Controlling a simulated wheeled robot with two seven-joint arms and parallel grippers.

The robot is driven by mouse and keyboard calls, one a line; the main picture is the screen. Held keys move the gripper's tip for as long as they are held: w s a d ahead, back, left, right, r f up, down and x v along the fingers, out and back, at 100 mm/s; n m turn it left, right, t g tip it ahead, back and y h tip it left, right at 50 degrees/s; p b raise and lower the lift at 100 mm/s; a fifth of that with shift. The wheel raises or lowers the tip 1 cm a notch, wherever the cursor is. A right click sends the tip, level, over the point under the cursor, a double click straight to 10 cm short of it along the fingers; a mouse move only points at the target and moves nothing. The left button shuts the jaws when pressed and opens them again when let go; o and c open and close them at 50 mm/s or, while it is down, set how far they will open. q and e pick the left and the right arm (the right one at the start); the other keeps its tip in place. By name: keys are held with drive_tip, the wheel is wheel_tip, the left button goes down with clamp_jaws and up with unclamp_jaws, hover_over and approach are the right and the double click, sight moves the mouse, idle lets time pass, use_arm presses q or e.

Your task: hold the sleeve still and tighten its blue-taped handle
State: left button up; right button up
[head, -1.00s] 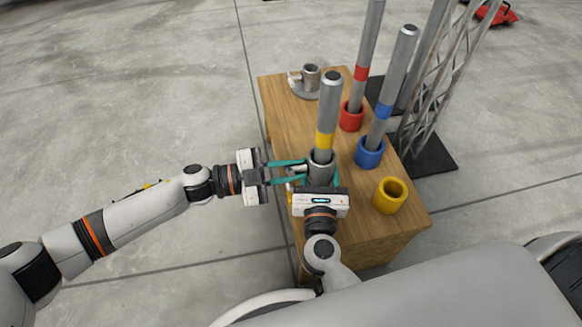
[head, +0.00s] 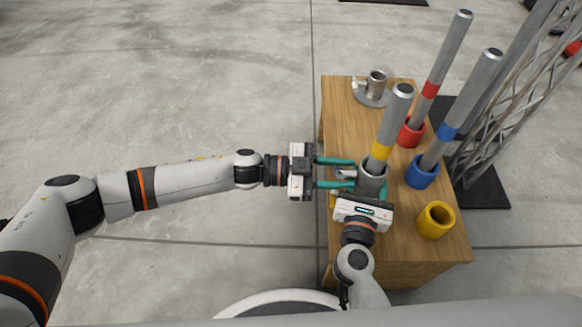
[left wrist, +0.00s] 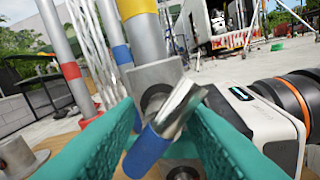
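The grey sleeve (head: 371,181) stands on the wooden table and holds a yellow-banded pole (head: 389,128). Its metal handle (head: 346,174) sticks out left. In the left wrist view the handle (left wrist: 183,108) runs tilted, with blue tape (left wrist: 147,152) at its near end. My left gripper (head: 336,173) is open, its teal fingers on either side of the handle, with gaps visible in the left wrist view (left wrist: 163,112). My right gripper (head: 372,203) is at the sleeve's near side, fingers around it; they are mostly hidden.
On the table (head: 345,110) are a red collar (head: 411,132) and blue collar (head: 421,173) with poles, an empty yellow collar (head: 435,220), and a grey flanged socket (head: 376,85) at the back. A lattice truss (head: 500,115) stands right. The floor left is clear.

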use_arm(q)
drive_tip(key=n, duration=0.5)
drive_tip(key=shift+s+d+r+n, duration=0.1)
drive_tip(key=shift+s+n, duration=0.1)
drive_tip(key=shift+n, duration=0.1)
drive_tip(key=shift+w+a+n, duration=0.1)
drive_tip(key=shift+a+n, duration=0.15)
drive_tip(key=shift+n, duration=0.45)
drive_tip(key=w+a, duration=0.1)
drive_tip(key=a, duration=1)
drive_tip(key=shift+w+a, duration=0.25)
drive_tip(key=shift+w, duration=0.05)
drive_tip(key=shift+o, duration=0.3)
drive_tip(key=d+m+g, duration=0.1)
drive_tip(key=d+m, duration=0.2)
drive_tip(key=d, duration=0.1)
drive_tip(key=s+d+m+g, duration=0.1)
drive_tip(key=d+m, duration=0.2)
drive_tip(key=m, duration=0.1)
drive_tip(key=d+r+m+g, duration=0.1)
drive_tip(key=d+m+g, duration=0.1)
drive_tip(key=d+m, duration=0.2)
drive_tip(key=shift+s+d+y, duration=0.3)
drive_tip(key=shift+y, duration=0.1)
